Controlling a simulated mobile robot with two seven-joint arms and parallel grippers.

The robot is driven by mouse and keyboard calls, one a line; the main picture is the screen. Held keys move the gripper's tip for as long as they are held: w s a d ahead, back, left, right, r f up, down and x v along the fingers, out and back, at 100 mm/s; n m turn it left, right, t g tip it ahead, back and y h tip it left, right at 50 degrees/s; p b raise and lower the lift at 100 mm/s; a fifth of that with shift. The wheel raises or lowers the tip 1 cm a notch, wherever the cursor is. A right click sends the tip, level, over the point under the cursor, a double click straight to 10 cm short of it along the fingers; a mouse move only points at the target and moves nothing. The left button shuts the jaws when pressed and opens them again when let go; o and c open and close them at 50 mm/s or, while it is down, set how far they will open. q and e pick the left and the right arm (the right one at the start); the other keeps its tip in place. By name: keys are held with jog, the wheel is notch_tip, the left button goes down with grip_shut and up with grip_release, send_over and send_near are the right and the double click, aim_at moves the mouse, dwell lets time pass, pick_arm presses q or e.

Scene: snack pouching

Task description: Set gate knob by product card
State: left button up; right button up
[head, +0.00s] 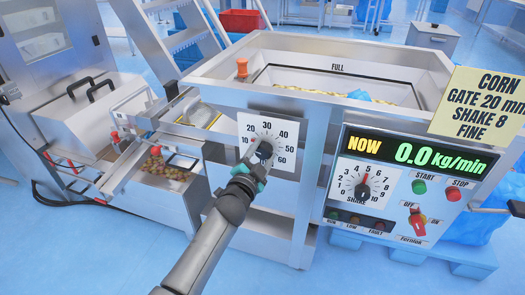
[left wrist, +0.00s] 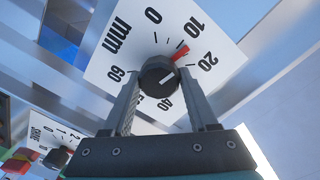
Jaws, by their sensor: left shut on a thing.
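The gate knob (left wrist: 158,77) is dark and round, with a red pointer (left wrist: 181,50) that lies between the 10 and 20 marks. It sits on a white mm dial plate (head: 282,132) on the hopper's front. My left gripper (head: 262,158) is shut on the knob, one finger on each side in the left wrist view (left wrist: 160,90). In the head view the gripper partly hides the knob and the lower left of the dial. The yellow product card (head: 480,103) at the right reads CORN, GATE 20 mm, SHAKE 8, FINE.
The control panel (head: 340,222) at right has a display reading NOW 0.0 kg/min, a SHAKE knob (head: 362,190), a green START (head: 419,187) and red STOP button (head: 453,194). A hopper (head: 225,70) stands behind the dial. A feed tray (head: 130,175) lies at left.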

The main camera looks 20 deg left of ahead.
pick_arm(q)
jog(key=m, duration=0.4)
jog(key=shift+d, duration=0.1)
jog(key=shift+m, duration=1)
pick_arm(e)
jog(key=shift+w, duration=0.1)
pick_arm(q)
jog(key=shift+f, duration=0.1)
pick_arm(e)
jog(key=shift+r, duration=0.15)
pick_arm(q)
jog(key=o, duration=1.4)
jog(key=shift+s, duration=0.45)
jog(key=s+p, duration=0.1)
jog(key=s, duration=0.3)
jog(key=s+p, duration=0.1)
jog(key=s, duration=0.4)
jog(key=s+p, duration=0.1)
jog(key=s, duration=0.4)
jog(key=shift+s+a+r, duration=0.2)
jog(key=shift+a+r, duration=0.05)
jog(key=shift+r, duration=0.05)
pick_arm(e)
jog(key=s+d+f, duration=0.3)
jog(key=s, duration=0.1)
jog(key=shift+s+d+f, duration=0.2)
jog(key=shift+s+f, duration=0.1)
jog(key=shift+f, duration=0.05)
